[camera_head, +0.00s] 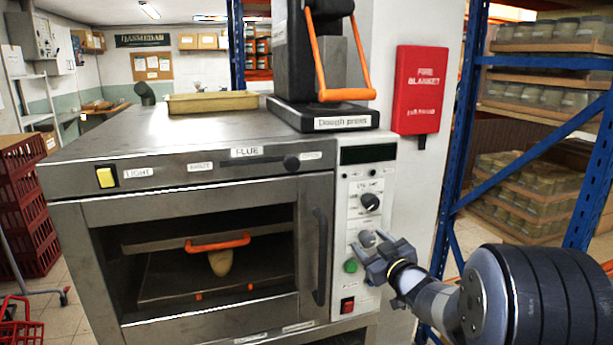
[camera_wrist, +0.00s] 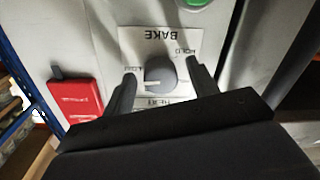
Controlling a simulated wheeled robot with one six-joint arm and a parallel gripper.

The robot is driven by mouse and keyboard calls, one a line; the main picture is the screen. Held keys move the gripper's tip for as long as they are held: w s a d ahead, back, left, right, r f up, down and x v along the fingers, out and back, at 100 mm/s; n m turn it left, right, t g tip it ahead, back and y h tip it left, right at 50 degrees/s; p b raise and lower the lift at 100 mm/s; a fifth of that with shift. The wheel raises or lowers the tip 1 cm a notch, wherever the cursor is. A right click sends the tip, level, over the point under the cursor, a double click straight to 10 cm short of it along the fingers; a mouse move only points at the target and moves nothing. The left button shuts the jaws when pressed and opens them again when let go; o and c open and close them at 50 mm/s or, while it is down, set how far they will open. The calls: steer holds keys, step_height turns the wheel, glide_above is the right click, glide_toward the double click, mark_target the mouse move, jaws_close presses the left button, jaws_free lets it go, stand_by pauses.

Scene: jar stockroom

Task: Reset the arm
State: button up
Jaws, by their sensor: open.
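My gripper (camera_head: 376,262) is in front of the oven's control panel (camera_head: 352,290), at the lower right of the oven (camera_head: 190,215). In the wrist view my gripper (camera_wrist: 160,82) has its two fingers apart, one on each side of a grey knob (camera_wrist: 161,76) on a plate marked BAKE. I cannot tell whether the fingers touch the knob. In the head view this lower knob (camera_head: 368,238) is partly hidden by my gripper. A green button (camera_head: 350,266) and a red switch (camera_head: 347,305) sit beside and below the gripper.
A dough press (camera_head: 320,115) and a yellow tray (camera_head: 212,102) stand on the oven. A red fire blanket box (camera_head: 420,90) hangs on the wall. Blue shelving (camera_head: 468,110) with jars stands close behind my arm. Red crates (camera_head: 25,205) stand left.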

steer(key=n+b, duration=0.3)
steer(key=n, duration=0.3)
steer(key=shift+n, duration=0.3)
steer(key=n+b, duration=0.2)
steer(key=n, duration=0.2)
steer(key=shift+n, duration=0.3)
steer(key=shift+r+n+h+b, duration=0.1)
steer(key=shift+n+h+b, duration=0.3)
steer(key=shift+n+b, duration=0.65)
steer(key=shift+n, duration=0.35)
